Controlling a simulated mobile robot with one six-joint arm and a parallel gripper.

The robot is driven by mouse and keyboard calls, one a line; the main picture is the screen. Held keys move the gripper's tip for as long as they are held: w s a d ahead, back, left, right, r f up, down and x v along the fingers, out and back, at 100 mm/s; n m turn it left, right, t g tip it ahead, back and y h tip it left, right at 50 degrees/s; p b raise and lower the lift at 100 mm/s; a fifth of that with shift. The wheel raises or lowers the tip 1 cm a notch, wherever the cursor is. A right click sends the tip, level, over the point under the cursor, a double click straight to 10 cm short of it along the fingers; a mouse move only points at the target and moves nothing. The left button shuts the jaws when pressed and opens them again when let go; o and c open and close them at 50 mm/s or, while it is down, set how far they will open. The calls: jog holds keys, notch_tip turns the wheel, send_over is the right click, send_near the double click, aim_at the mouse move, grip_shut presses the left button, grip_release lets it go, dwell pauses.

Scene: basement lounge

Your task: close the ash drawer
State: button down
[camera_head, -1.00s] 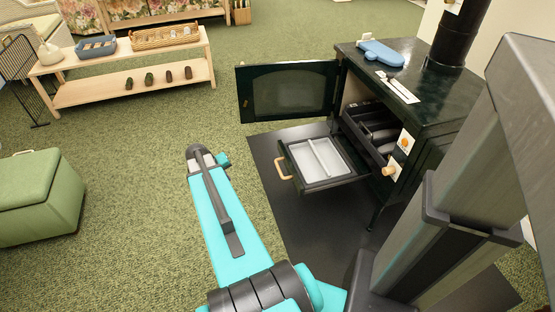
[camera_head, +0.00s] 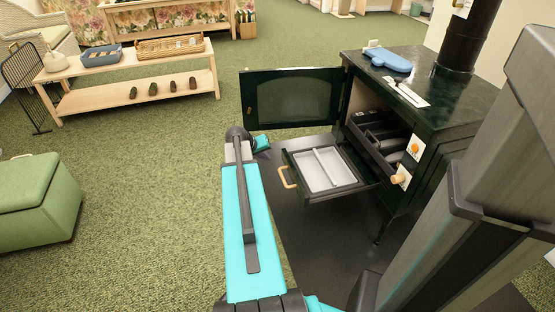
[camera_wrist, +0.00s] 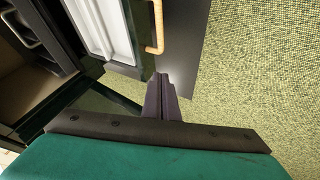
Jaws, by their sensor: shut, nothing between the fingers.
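The ash drawer (camera_head: 350,184) is pulled out from the dark green stove (camera_head: 452,112), with a pale divided tray (camera_head: 323,168) inside it. Its light wooden handle (camera_head: 287,177) faces left. The drawer's pale tray (camera_wrist: 98,25) and the handle (camera_wrist: 155,28) also show at the top of the wrist view. My gripper (camera_wrist: 162,80) is shut and empty, close to the drawer's front and apart from the handle. The stove door (camera_head: 292,98) stands wide open above the drawer.
A blue mitt-like item (camera_head: 390,60) and a white card with a tool (camera_head: 407,92) lie on the stove top. A dark floor plate (camera_head: 322,236) lies under the stove. A green ottoman (camera_head: 38,200) stands left; open carpet lies between.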

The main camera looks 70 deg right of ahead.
jog(key=b, duration=0.4)
send_near(282, 168)
jog(key=w+d+f, duration=0.2)
jog(key=d+f, duration=0.1)
jog(key=shift+s+d+f, duration=0.3)
jog(key=shift+s+d, duration=0.55)
jog(key=shift+s, duration=0.05)
jog(key=shift+s+d+r+b, duration=0.15)
jog(key=shift+s+d+b, duration=0.25)
jog(key=shift+s+d, duration=0.3)
jog(key=shift+a, duration=0.1)
